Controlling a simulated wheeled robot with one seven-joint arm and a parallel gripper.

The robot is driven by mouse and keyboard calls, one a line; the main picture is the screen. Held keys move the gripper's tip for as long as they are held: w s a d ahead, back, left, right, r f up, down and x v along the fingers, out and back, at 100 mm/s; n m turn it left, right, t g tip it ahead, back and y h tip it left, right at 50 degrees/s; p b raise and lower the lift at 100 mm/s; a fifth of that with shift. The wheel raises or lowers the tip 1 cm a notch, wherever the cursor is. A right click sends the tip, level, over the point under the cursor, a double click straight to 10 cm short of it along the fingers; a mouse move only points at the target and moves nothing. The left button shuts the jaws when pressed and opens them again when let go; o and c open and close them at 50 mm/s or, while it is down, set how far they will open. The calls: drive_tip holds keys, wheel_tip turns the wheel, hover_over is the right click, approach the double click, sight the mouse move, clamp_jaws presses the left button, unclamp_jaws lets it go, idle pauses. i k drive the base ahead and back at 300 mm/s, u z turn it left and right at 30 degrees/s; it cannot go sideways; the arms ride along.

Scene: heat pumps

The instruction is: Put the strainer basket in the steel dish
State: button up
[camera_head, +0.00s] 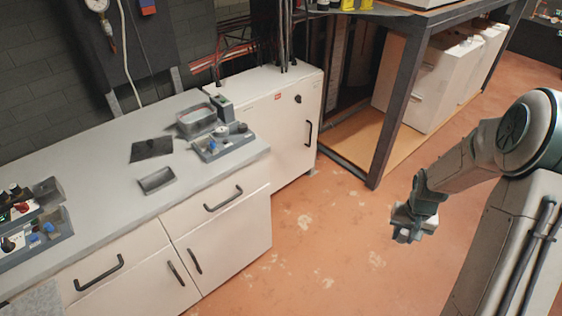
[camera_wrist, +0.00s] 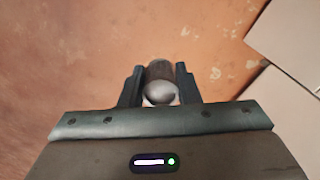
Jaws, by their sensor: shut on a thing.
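My gripper (camera_head: 409,226) is over the orange floor, right of the counter and well away from it. In the wrist view its two fingers (camera_wrist: 159,88) are shut on a small, rounded, silver-grey thing with a darker upper part, which looks like the strainer basket (camera_wrist: 160,92). Its far side is hidden. A grey metal dish with rounded corners (camera_head: 196,121), which looks like the steel dish, stands at the back of the counter.
The grey counter (camera_head: 105,180) also bears a dark flat plate (camera_head: 151,149), a parts tray (camera_head: 222,143) and another parts tray (camera_head: 38,238) at left. A white cabinet (camera_head: 275,120) and a dark-framed bench (camera_head: 395,105) stand behind. The floor between is clear.

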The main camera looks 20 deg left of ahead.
sight(159, 181)
drive_tip(key=u, duration=2.05)
drive_tip(key=i, duration=0.25)
